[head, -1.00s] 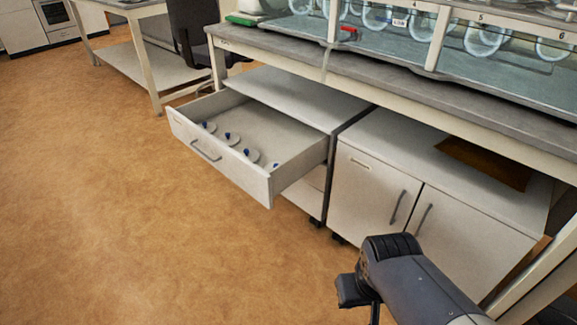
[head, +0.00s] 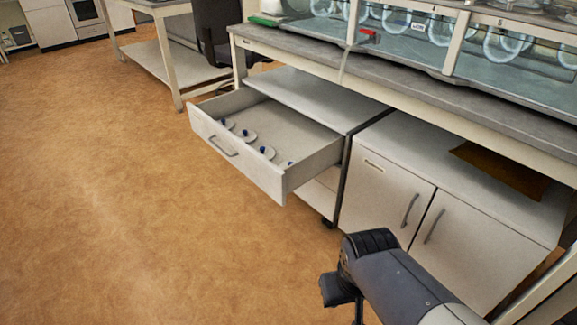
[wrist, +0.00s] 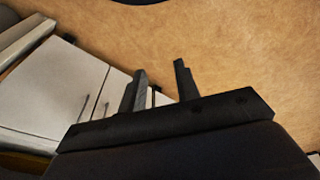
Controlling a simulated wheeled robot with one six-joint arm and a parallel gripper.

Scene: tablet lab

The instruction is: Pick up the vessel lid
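Several small round pale lids (head: 249,136) with blue knobs lie in a row inside an open drawer (head: 236,162) in the head view, left of centre. One of them at the right end (head: 288,163) is partly hidden by the drawer's front panel. My gripper (wrist: 160,80) shows in the wrist view with its two dark fingers apart and nothing between them. In the head view my arm is at the lower right, and the gripper is well to the right of and in front of the drawer, apart from the lids. No lid shows in the wrist view.
A two-door cabinet (head: 400,200) stands right of the drawer unit, under a long grey bench (head: 420,92). Glass vessels (head: 440,42) stand behind glass on the bench. A chair (head: 215,30) and a side table (head: 178,72) are behind. The brown floor (head: 120,220) at left is clear.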

